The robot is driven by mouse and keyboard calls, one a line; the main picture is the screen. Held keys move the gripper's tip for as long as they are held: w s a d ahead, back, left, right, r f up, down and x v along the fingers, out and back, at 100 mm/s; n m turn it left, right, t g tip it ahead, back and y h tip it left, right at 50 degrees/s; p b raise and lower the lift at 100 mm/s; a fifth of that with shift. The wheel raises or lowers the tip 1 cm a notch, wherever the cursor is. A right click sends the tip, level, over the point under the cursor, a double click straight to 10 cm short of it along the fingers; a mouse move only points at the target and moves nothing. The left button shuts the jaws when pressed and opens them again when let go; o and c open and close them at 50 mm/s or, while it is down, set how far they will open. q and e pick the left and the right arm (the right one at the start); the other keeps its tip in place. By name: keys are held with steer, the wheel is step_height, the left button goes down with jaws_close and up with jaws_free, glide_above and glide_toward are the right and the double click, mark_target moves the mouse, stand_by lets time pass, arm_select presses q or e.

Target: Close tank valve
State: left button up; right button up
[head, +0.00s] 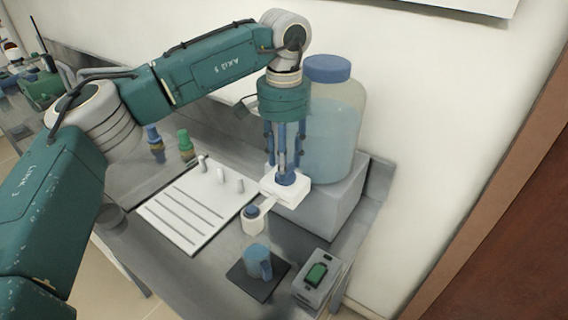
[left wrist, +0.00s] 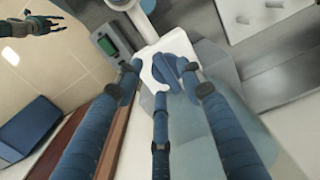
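The tank (head: 335,130) is a large clear jug of bluish liquid with a blue cap, on a grey stand. Its white valve body (head: 270,188) has a blue handle (head: 286,179) on top; the handle also shows in the left wrist view (left wrist: 172,70). My left gripper (head: 286,165) points down over the handle. Its fingers are spread around it in the left wrist view (left wrist: 160,78); firm contact cannot be told. My right gripper (left wrist: 32,27) shows small in the left wrist view, fingers spread and empty. A clear beaker (head: 257,262) with blue liquid stands below the spout.
The beaker is on a dark pad (head: 240,281). A grey device with a green display (head: 317,274) stands right of it. A white rack board (head: 185,215) lies left of the valve, with small bottles (head: 185,143) behind. A wall is close behind the tank.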

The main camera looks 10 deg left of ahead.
arm_select(q)
step_height(320, 180, down, 2)
steer(key=shift+w+f, duration=0.1)
steer(key=shift+w, duration=0.05)
steer(key=shift+f, duration=0.2)
jaws_close()
